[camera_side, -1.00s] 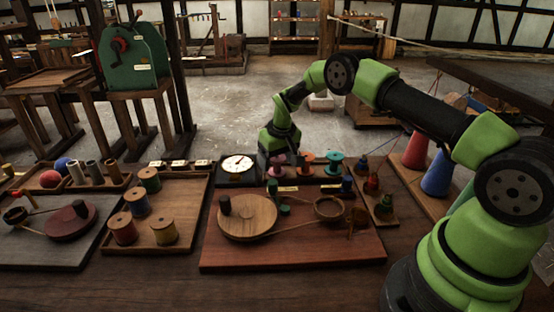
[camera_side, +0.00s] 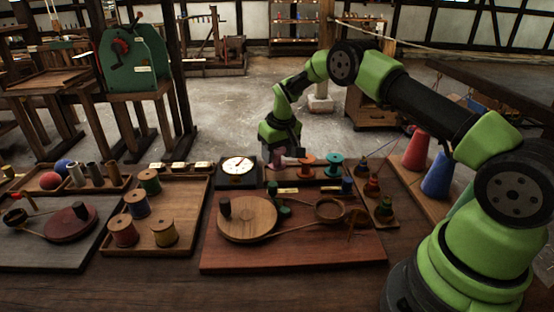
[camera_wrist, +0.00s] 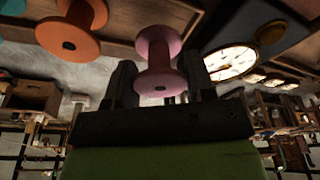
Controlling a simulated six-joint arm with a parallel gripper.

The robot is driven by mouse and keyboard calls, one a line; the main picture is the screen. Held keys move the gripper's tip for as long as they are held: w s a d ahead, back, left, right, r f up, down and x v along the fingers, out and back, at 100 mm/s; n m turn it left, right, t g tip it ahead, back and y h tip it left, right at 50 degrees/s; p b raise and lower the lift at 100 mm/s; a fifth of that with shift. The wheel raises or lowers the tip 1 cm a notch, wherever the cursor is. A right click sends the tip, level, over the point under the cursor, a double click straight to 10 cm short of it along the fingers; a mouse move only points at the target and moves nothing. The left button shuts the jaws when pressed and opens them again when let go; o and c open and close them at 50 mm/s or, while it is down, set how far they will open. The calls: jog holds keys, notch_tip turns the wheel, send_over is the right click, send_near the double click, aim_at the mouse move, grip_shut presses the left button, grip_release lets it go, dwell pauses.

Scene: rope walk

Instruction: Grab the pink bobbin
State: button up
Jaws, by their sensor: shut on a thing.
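The pink bobbin (camera_wrist: 160,62) sits between the two dark fingers of my gripper (camera_wrist: 160,84) in the wrist view, with its flanged end toward the camera. In the side view my gripper (camera_side: 279,155) is at the back of the bench, and the pink bobbin (camera_side: 275,162) shows only partly beneath it. My gripper is shut on the bobbin. Whether the bobbin still touches its tray is hard to tell.
An orange bobbin (camera_side: 306,160) and a teal bobbin (camera_side: 334,164) stand to the right. A dial scale (camera_side: 238,168) is close on the left. A board with a wooden wheel (camera_side: 248,222) lies in front.

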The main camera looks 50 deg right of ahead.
jog(key=shift+w+v, duration=0.2)
jog(key=shift+v, duration=0.65)
jog(key=shift+w+v, duration=0.15)
jog(key=shift+v, duration=0.7)
jog(key=shift+w+v, duration=0.2)
jog(key=shift+v, duration=0.65)
jog(key=shift+s+d+r, duration=0.1)
jog(key=shift+r, duration=0.05)
